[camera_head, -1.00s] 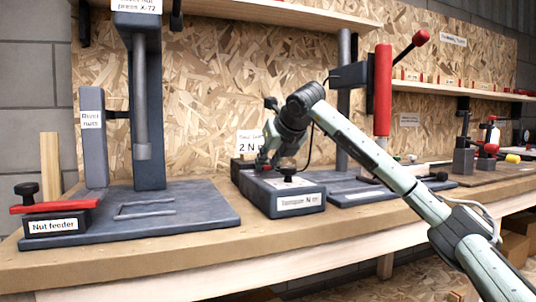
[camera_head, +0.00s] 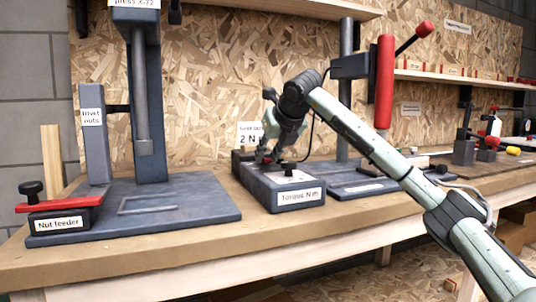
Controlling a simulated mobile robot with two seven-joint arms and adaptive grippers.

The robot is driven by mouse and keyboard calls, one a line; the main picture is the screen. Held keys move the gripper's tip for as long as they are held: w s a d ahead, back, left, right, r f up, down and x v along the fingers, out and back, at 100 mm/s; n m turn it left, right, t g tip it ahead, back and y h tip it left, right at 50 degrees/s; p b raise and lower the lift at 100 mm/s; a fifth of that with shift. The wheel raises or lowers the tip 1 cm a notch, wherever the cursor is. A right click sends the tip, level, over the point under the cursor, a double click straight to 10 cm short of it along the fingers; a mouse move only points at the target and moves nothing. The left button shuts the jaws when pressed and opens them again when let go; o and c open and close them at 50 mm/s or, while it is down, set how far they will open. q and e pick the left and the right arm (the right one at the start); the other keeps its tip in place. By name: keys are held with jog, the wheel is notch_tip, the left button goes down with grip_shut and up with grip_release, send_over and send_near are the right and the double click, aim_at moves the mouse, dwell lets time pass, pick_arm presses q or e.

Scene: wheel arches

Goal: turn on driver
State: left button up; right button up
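The driver appears to be the dark grey box (camera_head: 281,188) labelled "Torque N m", standing on the workbench near the middle of the view. A black knob (camera_head: 288,170) sits on its light top plate. My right gripper (camera_head: 266,158) hangs over the back left part of the box, behind the knob. Its fingers are small and partly lost against the dark box, so I cannot tell whether they touch it or how far apart they are. Any switch under the gripper is hidden. My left gripper is not in view.
A rivet nut press (camera_head: 146,110) and a nut feeder (camera_head: 58,212) with a red lever stand on the left. A press with a red handle (camera_head: 384,82) stands right of the box, behind my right arm. A shelf (camera_head: 460,80) runs along the back right.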

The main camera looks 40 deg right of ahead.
jog(key=shift+o, duration=1.4)
jog(key=v, duration=1.1)
jog(key=shift+r, duration=0.15)
jog(key=shift+s+a+r, duration=0.1)
jog(key=shift+s+r, duration=0.1)
jog(key=shift+s, duration=0.15)
